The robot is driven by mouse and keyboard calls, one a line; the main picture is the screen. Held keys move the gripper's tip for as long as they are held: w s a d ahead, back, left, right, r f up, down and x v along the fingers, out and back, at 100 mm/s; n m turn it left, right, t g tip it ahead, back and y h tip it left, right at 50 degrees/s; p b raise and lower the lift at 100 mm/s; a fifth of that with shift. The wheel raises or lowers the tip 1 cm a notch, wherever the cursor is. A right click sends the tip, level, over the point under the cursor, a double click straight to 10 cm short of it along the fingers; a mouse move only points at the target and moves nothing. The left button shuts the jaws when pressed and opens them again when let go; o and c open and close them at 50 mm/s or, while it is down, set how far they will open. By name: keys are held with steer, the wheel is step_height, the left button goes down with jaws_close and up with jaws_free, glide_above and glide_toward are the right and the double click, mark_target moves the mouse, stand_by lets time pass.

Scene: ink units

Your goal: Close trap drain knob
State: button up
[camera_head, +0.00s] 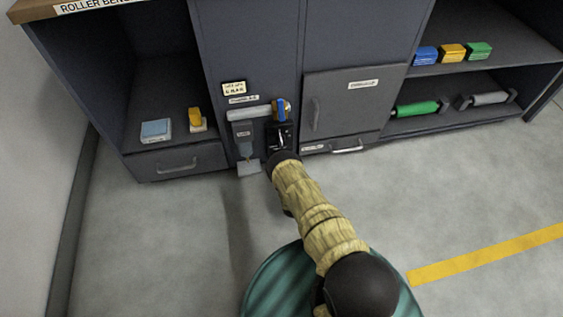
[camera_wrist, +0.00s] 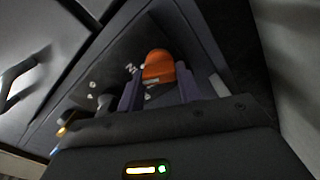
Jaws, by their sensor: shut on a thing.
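In the wrist view an orange rounded knob (camera_wrist: 158,65) sits between the two fingers of my gripper (camera_wrist: 160,88). The fingers are shut on it, one on each side. I take it to be the trap drain knob; its turn position cannot be read. In the head view my gripper (camera_head: 281,137) is at the cabinet front, just right of the grey trap bowl (camera_head: 243,131) under a light horizontal pipe (camera_head: 249,112). My gripper and wrist hide the knob there.
A cabinet door with a handle (camera_head: 315,113) is to the right. A pale pad (camera_head: 249,168) lies on the floor below the trap. The floor in front is mostly clear.

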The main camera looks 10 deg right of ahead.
steer(key=n, duration=0.5)
steer(key=shift+s+f, duration=0.1)
steer(key=shift+f, duration=0.1)
stand_by(0.5)
steer(key=o, duration=1)
